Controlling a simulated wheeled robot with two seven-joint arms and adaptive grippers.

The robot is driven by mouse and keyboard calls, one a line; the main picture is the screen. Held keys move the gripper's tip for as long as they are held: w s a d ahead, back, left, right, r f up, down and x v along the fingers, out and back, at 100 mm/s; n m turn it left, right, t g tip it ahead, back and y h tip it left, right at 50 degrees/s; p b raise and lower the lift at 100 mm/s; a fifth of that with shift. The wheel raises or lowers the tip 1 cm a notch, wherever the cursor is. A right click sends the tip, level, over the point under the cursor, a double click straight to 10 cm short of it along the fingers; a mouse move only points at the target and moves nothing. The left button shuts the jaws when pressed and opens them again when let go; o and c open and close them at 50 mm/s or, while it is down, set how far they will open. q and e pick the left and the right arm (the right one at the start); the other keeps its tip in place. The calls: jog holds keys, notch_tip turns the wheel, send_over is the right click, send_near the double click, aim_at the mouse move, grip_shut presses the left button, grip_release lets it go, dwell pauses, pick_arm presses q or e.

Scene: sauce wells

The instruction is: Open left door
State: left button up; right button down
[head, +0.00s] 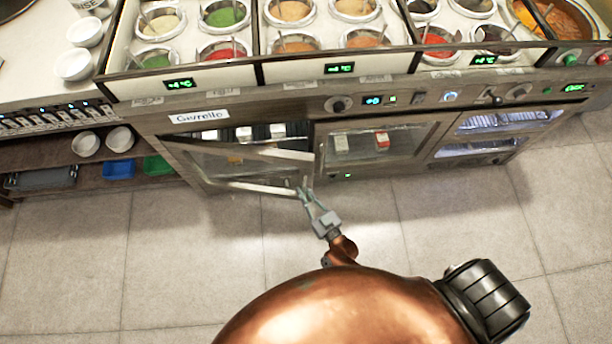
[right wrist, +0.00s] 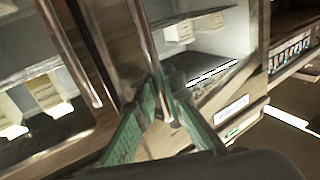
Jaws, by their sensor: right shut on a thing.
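The left door (head: 243,151) is a framed glass door at the left of the lower cabinet front. It stands partly open, swung out into the room, with its free edge toward the right. My right gripper (head: 306,193) is at that free edge, shut on the door handle. In the right wrist view, the green fingers of my right gripper (right wrist: 162,115) close around the slim metal handle bar (right wrist: 146,45). Part of the handle is hidden by the fingers. My left gripper is not in view.
The middle door (head: 400,142) is closed, with boxes behind its glass. Lit drawers or doors (head: 495,135) are at the right. Sauce wells (head: 227,14) fill the counter above. Open shelves with white bowls (head: 86,144) are at the left. The tiled floor (head: 190,255) in front is clear.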

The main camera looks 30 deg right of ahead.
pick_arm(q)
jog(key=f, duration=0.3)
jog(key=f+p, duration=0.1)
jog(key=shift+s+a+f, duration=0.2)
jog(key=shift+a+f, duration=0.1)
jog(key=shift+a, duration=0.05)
pick_arm(e)
jog(key=s+a, duration=0.5)
jog(key=c, duration=2.3)
grip_release()
jog(key=shift+d, duration=0.1)
jog(key=shift+r, duration=0.1)
